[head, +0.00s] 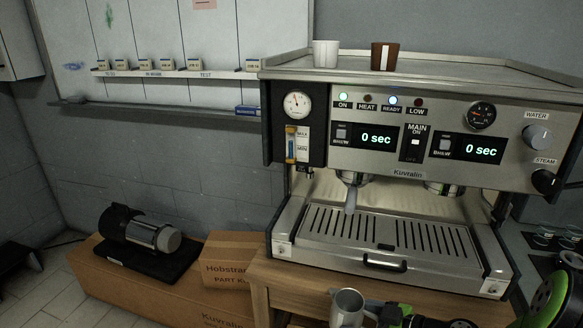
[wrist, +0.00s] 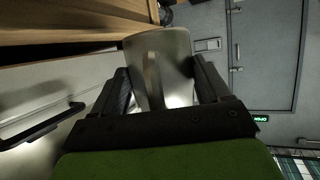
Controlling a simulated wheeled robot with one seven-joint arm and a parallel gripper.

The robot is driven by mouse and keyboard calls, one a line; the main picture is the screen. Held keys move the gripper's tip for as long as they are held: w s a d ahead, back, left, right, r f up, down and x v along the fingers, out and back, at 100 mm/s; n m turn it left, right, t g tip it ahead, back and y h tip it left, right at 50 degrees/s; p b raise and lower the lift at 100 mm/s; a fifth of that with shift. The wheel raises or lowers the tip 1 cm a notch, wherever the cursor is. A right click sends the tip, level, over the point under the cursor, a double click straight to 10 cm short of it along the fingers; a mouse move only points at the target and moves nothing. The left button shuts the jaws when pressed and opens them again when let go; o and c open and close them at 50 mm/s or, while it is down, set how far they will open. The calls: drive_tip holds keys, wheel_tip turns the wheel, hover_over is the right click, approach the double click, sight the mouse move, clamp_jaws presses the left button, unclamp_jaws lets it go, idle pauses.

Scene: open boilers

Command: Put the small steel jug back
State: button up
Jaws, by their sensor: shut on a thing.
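The small steel jug (head: 347,306) is at the bottom of the head view, in front of the coffee machine, with its open top showing. Its lower part is cut off by the frame edge. My gripper (head: 374,312) comes to it from the right. In the wrist view the jug (wrist: 172,50) sits between the two dark fingers of my gripper (wrist: 160,84), with its handle facing the camera. The gripper is shut on the jug. I cannot tell from these views whether the jug's base touches anything.
The coffee machine (head: 400,170) stands on a wooden counter (head: 305,290), its drip tray (head: 385,235) empty. A white cup (head: 326,53) and a brown cup (head: 384,56) stand on top. Glasses (head: 545,235) are at the right. Cardboard boxes (head: 228,255) and a motor (head: 140,232) are lower left.

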wheel_tip(320, 180, up, 10)
drive_tip(key=p, duration=1.3)
drive_tip(key=shift+f, duration=0.15)
drive_tip(key=shift+f, duration=0.2)
